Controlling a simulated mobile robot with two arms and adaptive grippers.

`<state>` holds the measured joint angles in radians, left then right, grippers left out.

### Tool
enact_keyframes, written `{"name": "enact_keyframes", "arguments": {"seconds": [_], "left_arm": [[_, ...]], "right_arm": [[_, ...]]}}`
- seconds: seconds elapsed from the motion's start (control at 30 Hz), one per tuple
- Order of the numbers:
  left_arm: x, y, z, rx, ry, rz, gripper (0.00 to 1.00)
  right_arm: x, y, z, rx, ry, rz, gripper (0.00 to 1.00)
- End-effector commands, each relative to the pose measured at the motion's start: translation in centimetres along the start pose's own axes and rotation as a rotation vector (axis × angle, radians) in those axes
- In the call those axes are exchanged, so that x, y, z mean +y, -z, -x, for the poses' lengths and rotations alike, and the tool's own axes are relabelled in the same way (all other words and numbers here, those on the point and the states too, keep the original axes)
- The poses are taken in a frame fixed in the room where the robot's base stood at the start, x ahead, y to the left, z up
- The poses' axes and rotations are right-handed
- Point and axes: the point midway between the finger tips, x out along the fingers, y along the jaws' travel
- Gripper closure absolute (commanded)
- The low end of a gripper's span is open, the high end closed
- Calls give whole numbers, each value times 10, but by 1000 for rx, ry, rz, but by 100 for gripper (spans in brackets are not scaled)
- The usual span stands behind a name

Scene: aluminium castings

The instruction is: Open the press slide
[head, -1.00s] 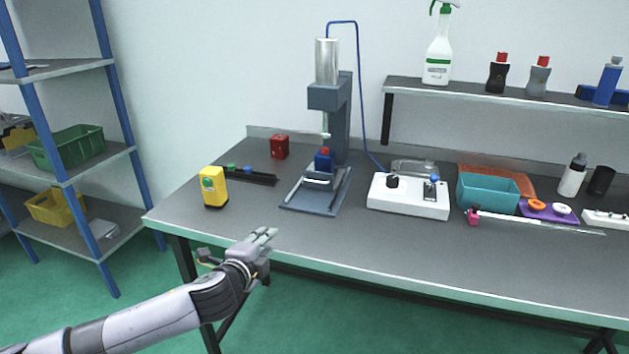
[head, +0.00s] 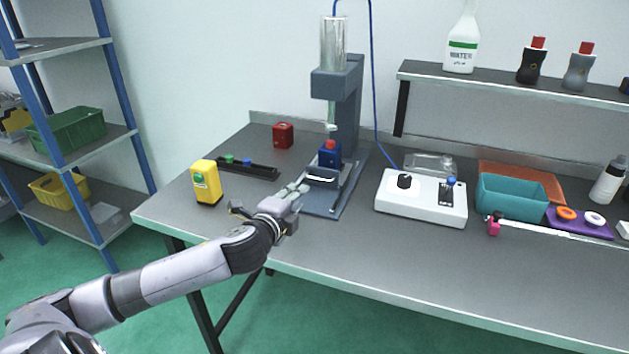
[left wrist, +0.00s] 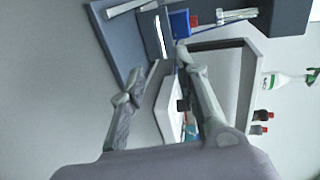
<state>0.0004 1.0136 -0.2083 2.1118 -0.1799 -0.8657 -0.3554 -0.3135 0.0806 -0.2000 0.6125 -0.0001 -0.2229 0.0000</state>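The grey-blue press (head: 347,110) stands toward the back of the bench with its ram above the base plate. Its slide (head: 316,182), with a pale bar handle at the front, sits on the base plate under the ram. A blue block with a red top (head: 330,156) is on the slide. My left gripper (head: 297,193) is just in front and left of the slide, apart from the handle. In the left wrist view its fingers (left wrist: 157,80) are spread with nothing between them, and the slide's pale handle (left wrist: 158,36) shows beyond them. My right gripper is out of view.
A yellow box with a green button (head: 206,184) stands left of the press, near a black strip (head: 248,168) and a red block (head: 283,135). A white control box (head: 421,200) and a teal bin (head: 511,199) stand to the right. The bench front is clear.

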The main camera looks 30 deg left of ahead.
Motion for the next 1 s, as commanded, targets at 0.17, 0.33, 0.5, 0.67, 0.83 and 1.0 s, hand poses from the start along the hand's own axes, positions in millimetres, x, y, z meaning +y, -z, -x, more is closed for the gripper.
{"name": "enact_keyframes", "arguments": {"seconds": [0.17,0.33,0.5,0.67,0.83,1.0], "left_arm": [[-2,0,-34,-1,2,4,71],[-2,0,-67,-1,1,4,71],[-2,1,-96,0,1,3,71],[-1,0,-115,0,0,2,71],[0,1,-124,1,-1,1,71],[0,1,-126,1,0,0,71]], "right_arm": [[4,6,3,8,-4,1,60],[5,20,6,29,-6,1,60],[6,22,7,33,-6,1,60],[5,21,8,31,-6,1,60],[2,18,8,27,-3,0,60],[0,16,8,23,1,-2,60]]}}
